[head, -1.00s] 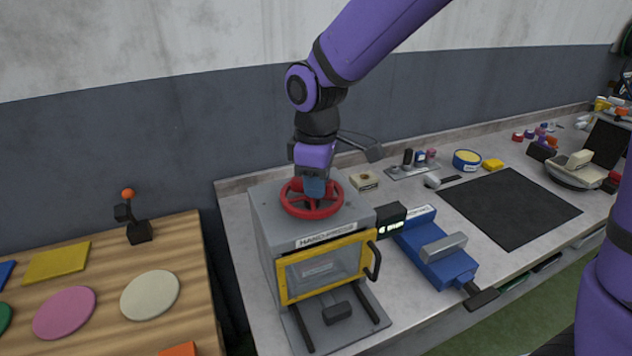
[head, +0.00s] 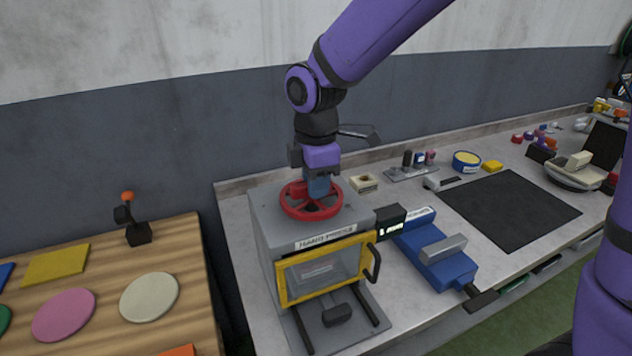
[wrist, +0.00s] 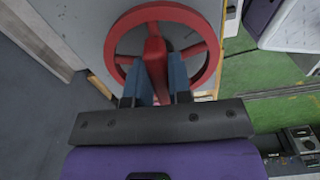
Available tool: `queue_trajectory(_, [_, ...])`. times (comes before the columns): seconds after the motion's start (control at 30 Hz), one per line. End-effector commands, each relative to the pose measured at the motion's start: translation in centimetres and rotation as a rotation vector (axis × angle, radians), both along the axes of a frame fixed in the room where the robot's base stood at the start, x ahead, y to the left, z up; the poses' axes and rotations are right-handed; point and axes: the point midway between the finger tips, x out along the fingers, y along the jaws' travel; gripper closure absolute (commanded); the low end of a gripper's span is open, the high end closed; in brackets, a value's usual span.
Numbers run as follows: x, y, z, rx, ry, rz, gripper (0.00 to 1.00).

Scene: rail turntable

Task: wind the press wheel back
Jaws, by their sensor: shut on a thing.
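The red press wheel (head: 311,211) lies flat on top of the grey hand press (head: 262,215), which has a yellow-framed clear front door. My gripper (head: 318,190) points down at the back part of the wheel. The hub is partly hidden by the fingers in the head view.
A black mat (head: 510,208) lies farther right. A wooden table (head: 110,265) with coloured discs and a small lever is at left.

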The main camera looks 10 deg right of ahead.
Motion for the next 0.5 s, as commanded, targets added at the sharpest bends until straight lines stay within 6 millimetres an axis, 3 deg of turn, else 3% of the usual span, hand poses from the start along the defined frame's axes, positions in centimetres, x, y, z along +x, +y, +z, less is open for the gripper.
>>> queue_trajectory(0.37, [0.08,0.04,0.09,0.002,-0.003,0.002,1.0])
queue_trajectory(0.4, [0.08,0.04,0.09,0.002,-0.003,0.002,0.72])
queue_trajectory(0.5, [0.07,0.02,0.07,0.0,-0.002,0.002,0.55])
